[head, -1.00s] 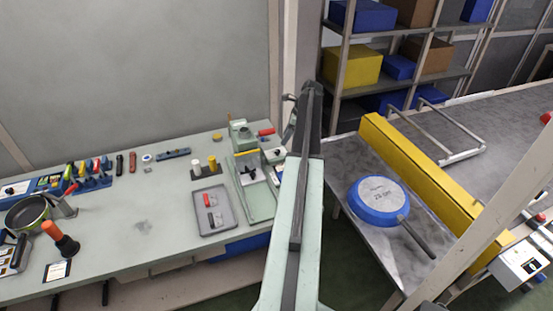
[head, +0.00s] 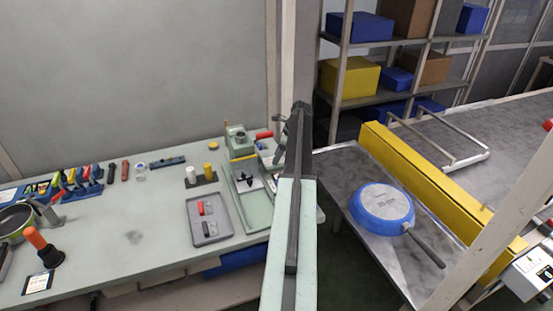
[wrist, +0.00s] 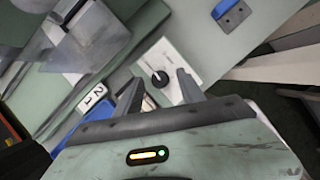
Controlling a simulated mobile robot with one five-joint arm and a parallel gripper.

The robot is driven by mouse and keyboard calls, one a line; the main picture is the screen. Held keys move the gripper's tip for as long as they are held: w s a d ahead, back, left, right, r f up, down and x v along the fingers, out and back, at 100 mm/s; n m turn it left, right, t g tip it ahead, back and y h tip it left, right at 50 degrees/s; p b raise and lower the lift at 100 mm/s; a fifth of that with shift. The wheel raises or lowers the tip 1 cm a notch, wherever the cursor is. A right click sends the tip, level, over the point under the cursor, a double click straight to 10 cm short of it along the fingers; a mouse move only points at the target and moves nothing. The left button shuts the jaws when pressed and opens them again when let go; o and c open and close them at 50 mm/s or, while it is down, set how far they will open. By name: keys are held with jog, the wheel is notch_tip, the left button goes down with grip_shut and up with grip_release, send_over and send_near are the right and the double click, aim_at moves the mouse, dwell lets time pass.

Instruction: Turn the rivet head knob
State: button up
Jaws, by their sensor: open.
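The black round knob (wrist: 160,78) with a white pointer mark sits on a white plate (wrist: 178,58) in the wrist view. My gripper (wrist: 160,90) is open and empty, its two fingers on either side of the knob in the picture. I cannot tell whether they touch it or are still above it. In the head view the green riveting machine (head: 237,140) stands at the right end of the bench, and my arm hides the knob and most of my gripper.
The bench (head: 120,225) carries a grey tray (head: 195,238) and several tools at the left. A blue pan (head: 375,203) lies on the metal table right of my arm, beside a yellow guard (head: 420,175). A numbered tag (wrist: 92,98) shows left of the fingers.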

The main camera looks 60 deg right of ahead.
grip_shut()
jog(key=shift+d+n, duration=0.15)
jog(key=shift+n, duration=0.45)
jog(key=shift+y, duration=0.3)
grip_release()
jog(key=shift+r, duration=0.1)
jog(key=p+v, duration=0.7)
jog(key=shift+r, duration=0.3)
